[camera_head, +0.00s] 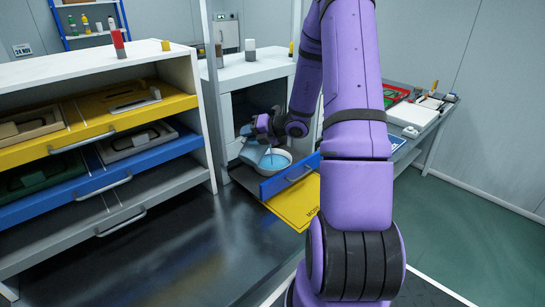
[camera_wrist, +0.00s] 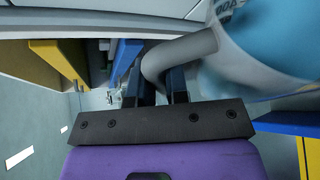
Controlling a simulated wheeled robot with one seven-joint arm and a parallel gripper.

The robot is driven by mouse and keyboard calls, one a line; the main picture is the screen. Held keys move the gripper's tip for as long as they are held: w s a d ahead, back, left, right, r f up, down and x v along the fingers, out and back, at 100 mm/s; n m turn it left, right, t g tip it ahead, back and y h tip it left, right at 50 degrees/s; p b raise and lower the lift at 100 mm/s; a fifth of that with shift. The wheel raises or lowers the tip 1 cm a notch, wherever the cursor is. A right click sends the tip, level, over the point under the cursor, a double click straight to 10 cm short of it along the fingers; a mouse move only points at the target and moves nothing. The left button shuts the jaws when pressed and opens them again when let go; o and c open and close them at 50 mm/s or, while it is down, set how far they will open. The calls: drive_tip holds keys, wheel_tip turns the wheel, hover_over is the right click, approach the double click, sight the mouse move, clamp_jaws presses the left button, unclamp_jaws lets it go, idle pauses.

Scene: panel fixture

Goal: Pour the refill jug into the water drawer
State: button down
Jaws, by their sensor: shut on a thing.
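The refill jug (camera_wrist: 265,45) is pale, with blue contents or a blue panel and partly visible lettering. In the wrist view its grey curved handle (camera_wrist: 178,58) sits between my fingers. My gripper (camera_head: 264,128) is shut on that handle and holds the jug over the open drawer. In the head view the jug (camera_head: 252,152) looks tilted, and a thin blue streak shows beneath my gripper. The water drawer (camera_head: 290,178) is pulled out, with a blue front and grey handle. A white round basin (camera_head: 288,160) with blue liquid is in it. My gripper partly hides the jug.
A yellow marked panel (camera_head: 300,205) lies below the drawer front. A shelf unit (camera_head: 190,120) with yellow, blue and grey drawers stands at the left. A side table (camera_head: 425,115) with a red tray and small items is at the right. The dark floor in front is clear.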

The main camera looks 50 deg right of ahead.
sight(245, 152)
drive_tip(key=shift+d, duration=0.1)
idle(0.5)
drive_tip(key=shift+a, duration=0.35)
drive_tip(key=shift+s+a+f+n+h, duration=0.1)
drive_tip(key=shift+a+f+n+h, duration=0.25)
drive_tip(key=shift+f, duration=0.25)
drive_tip(key=shift+s+a+f+n+h, duration=0.1)
drive_tip(key=shift+a+f+n+h, duration=0.15)
drive_tip(key=shift+f+n, duration=0.25)
drive_tip(key=shift+s+a+f+n+h, duration=0.1)
drive_tip(key=shift+a+f+n+h, duration=0.2)
drive_tip(key=shift+f, duration=0.35)
drive_tip(key=s+a+f+n+t+h+b, duration=0.1)
drive_tip(key=a+f+n+h, duration=0.3)
drive_tip(key=f, duration=0.6)
drive_tip(key=shift+a+n+b, duration=0.5)
drive_tip(key=shift+a+n, duration=0.15)
drive_tip(key=shift+a, duration=0.65)
